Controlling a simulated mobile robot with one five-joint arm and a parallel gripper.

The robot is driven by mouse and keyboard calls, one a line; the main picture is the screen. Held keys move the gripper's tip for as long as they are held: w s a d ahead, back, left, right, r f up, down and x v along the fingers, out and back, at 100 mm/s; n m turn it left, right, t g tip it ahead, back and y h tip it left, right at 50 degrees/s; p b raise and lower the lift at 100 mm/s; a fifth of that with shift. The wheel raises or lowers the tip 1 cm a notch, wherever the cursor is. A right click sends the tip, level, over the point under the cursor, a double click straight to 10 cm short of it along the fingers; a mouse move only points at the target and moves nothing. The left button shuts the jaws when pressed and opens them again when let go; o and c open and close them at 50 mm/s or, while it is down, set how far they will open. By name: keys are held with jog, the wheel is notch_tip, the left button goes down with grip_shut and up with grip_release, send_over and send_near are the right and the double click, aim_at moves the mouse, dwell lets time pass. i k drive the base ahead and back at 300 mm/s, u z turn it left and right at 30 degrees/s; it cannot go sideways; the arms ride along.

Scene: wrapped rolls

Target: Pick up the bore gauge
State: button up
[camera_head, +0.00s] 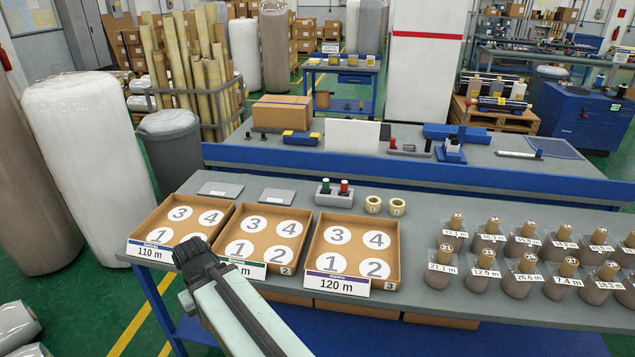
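I cannot tell for sure which item is the bore gauge. A slim grey-white tool with a dark blue end (520,154) lies on the right of the rear bench, beside a dark blue mat. Small blue measuring devices (451,148) stand left of it, and a blue and yellow item (300,138) lies further left. My arm reaches up from the bottom, and its dark end (195,258) is in front of the left tray, far from these tools. The fingers cannot be made out, so their opening is unclear. I see nothing held.
Three cardboard trays with numbered circles stand on the front bench (430,205), the right one (389,273) labelled 120 m. Several wrapped rolls (520,279) with length tags crowd the right. Two small tape rolls (373,204) and a button box (334,196) stand behind the trays.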

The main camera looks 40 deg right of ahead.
aim_at(325, 189)
jog(key=i, duration=1.15)
jog(key=u, duration=0.05)
